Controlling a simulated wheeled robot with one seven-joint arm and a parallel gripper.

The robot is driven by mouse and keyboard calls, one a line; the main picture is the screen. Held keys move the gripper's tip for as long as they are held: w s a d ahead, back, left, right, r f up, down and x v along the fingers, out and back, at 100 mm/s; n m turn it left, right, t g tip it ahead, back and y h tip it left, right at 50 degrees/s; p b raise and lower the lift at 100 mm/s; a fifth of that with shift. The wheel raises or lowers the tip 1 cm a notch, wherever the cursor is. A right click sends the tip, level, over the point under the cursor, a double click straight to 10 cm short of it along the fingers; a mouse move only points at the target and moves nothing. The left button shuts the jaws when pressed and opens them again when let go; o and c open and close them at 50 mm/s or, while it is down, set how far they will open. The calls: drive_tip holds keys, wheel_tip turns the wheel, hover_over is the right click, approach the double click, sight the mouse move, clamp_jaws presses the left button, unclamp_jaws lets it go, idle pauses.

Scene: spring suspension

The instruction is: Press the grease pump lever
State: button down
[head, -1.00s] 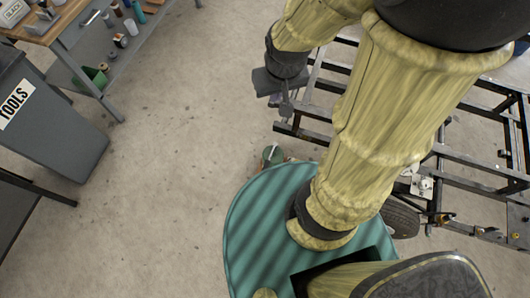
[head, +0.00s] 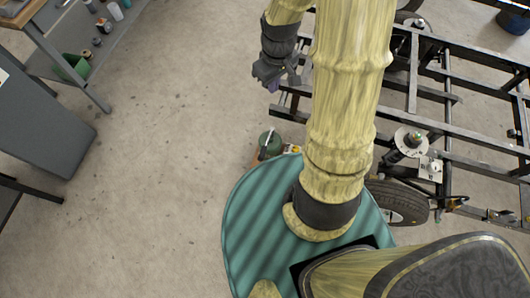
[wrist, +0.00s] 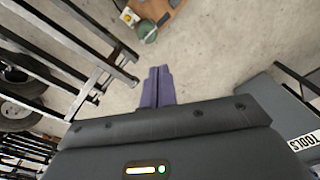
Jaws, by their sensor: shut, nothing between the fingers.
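The grease pump (head: 269,145) is a small dark green round can with a pale lever (head: 265,147) on top. It stands on the floor just beyond the edge of my teal base, partly hidden by it. My gripper (head: 297,85) is above the floor, higher in the picture than the pump and apart from it. In the wrist view the green pump (wrist: 148,30) shows at the top, ahead of my purple fingers (wrist: 159,70). The fingers are together and empty, and the lever is too small there to make out clearly.
A black metal frame (head: 450,120) with a wheel (head: 400,203) and spring parts fills the right. A grey TOOLS cabinet (head: 40,130) and a workbench (head: 65,60) stand at the left. An orange-brown board (wrist: 165,18) lies beside the pump. The floor between is clear.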

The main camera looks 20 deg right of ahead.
sight(263, 152)
drive_tip(key=w+d+f+n+y+b, duration=0.1)
drive_tip(key=f+b, duration=0.4)
drive_tip(key=f, duration=0.6)
drive_tip(key=w+d+f+n+g+y+b, duration=0.1)
drive_tip(key=f+b, duration=0.4)
drive_tip(key=f, duration=0.5)
drive_tip(key=w+d+f+n+g+y+b, duration=0.1)
drive_tip(key=f+n+b, duration=0.3)
drive_tip(key=f, duration=0.7)
drive_tip(key=shift+w+d+f+y+b, duration=0.3)
drive_tip(key=shift+w+y+b, duration=0.2)
drive_tip(key=shift+w+b, duration=0.3)
drive_tip(key=shift+s+a, duration=0.1)
drive_tip(key=b+x, duration=0.4)
drive_tip(key=x, duration=1)
drive_tip(key=shift+s, duration=0.1)
